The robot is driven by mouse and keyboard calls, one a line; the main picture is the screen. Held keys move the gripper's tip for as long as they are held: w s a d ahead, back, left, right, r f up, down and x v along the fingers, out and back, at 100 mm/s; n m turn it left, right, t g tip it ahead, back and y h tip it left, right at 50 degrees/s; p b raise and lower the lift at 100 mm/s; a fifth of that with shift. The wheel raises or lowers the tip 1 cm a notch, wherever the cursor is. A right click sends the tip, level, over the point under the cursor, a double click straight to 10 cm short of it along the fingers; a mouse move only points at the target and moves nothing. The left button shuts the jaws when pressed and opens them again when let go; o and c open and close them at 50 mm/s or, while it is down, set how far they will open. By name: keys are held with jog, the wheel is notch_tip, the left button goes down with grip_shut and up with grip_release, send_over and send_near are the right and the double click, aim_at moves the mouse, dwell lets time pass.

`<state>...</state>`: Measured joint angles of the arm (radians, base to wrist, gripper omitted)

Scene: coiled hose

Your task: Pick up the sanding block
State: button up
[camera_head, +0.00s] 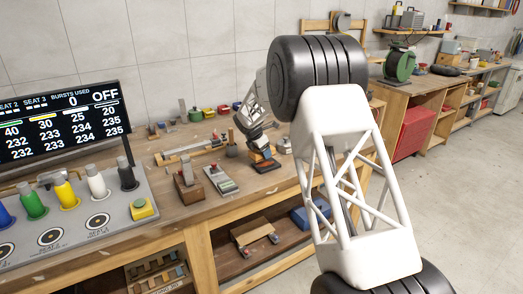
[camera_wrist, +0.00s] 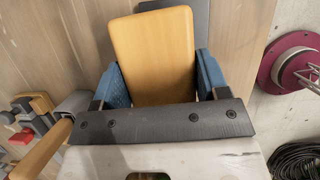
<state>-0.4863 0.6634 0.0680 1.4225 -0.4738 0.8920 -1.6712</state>
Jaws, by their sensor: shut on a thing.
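A tan-orange block, which looks like the sanding block (camera_wrist: 152,52), fills the space between the blue finger pads of my gripper (camera_wrist: 158,80) in the wrist view. My gripper is shut on its sides. In the head view my gripper (camera_head: 261,148) is low over the workbench (camera_head: 160,215), with an orange-tan piece at its fingers. A dark piece shows behind the block in the wrist view. Whether the block touches the bench or what lies beneath it cannot be told.
A grey panel with coloured knobs (camera_head: 75,215) and a display (camera_head: 60,125) stand at the left. Small blocks and tools (camera_head: 187,185) lie left of my gripper. In the wrist view a magenta reel (camera_wrist: 285,65) and a dark coiled hose (camera_wrist: 297,160) show at right.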

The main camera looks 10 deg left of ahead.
dwell(0.6)
jog(key=o, duration=0.3)
jog(key=shift+c, duration=0.8)
jog(key=shift+s+d+r+m+g+h, duration=0.1)
jog(key=shift+d+r+m+g+h, duration=0.2)
jog(key=shift+m, duration=0.35)
jog(key=shift+s+d+r+m+g+y, duration=0.15)
jog(key=shift+d+r+m, duration=0.2)
jog(key=shift+d+m, duration=0.3)
jog(key=shift+s+d+r+m+g+h, duration=0.15)
jog(key=shift+d+r+m+h, duration=0.15)
jog(key=shift+m, duration=0.4)
jog(key=d+r+m+g, duration=0.1)
jog(key=m, duration=0.1)
jog(key=s+d+r+m+h, duration=0.1)
jog(key=d+m, duration=0.1)
jog(key=m, duration=0.1)
jog(key=shift+s+r+g, duration=0.1)
jog(key=shift+r+g, duration=0.2)
jog(key=shift+g, duration=0.1)
